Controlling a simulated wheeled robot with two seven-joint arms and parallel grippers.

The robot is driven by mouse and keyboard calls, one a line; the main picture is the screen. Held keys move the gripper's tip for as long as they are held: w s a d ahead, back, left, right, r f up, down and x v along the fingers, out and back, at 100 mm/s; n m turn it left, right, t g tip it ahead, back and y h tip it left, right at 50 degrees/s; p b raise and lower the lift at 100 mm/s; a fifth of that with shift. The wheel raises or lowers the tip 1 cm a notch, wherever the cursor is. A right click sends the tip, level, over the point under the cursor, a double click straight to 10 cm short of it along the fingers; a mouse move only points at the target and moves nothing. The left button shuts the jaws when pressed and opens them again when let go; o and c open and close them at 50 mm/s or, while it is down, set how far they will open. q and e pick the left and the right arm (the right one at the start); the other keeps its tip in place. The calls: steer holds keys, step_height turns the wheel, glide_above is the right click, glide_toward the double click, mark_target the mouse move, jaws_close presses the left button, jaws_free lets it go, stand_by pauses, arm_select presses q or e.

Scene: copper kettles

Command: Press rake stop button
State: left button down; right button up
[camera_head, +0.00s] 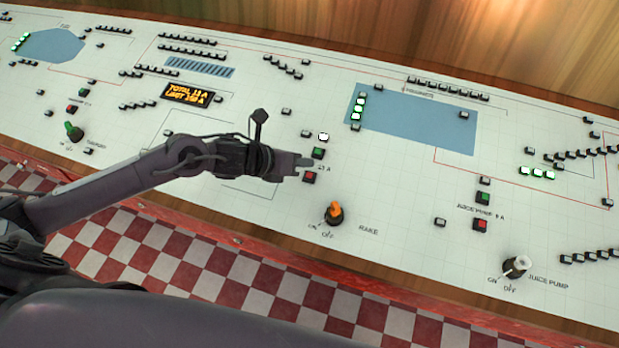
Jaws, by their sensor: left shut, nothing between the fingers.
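The white control panel (400,210) spans the view. A red button (310,177) sits above the orange rake knob (334,211), which has the label RAKE (368,230) beside it. A green button (318,153) is just above the red one. My left gripper (308,161) is shut and empty, its tip pointing right. In the picture the tip lies between the green and red buttons, close to both; I cannot tell whether it touches the panel. My right gripper is not in view.
The juice pump's green (483,198) and red (480,225) buttons and white knob (516,266) are to the right. An orange display (188,93) and a green knob (74,131) are to the left. The panel's red front edge (270,252) runs above a checkered floor (200,265).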

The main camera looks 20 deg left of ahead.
mark_target(309, 176)
arm_select(q)
steer(key=f, duration=0.1)
steer(key=f+b, duration=0.1)
steer(key=f, duration=0.1)
steer(key=shift+w+b, duration=0.25)
steer(key=shift+b, duration=0.1)
steer(key=shift+w+f+b, duration=0.15)
steer(key=shift+f+b, duration=0.35)
steer(key=shift+b, duration=0.1)
steer(key=shift+f, duration=0.1)
stand_by(0.3)
stand_by(0.8)
steer(key=shift+w+f+b, duration=0.15)
steer(key=shift+f+b, duration=0.25)
steer(key=shift+b, duration=0.25)
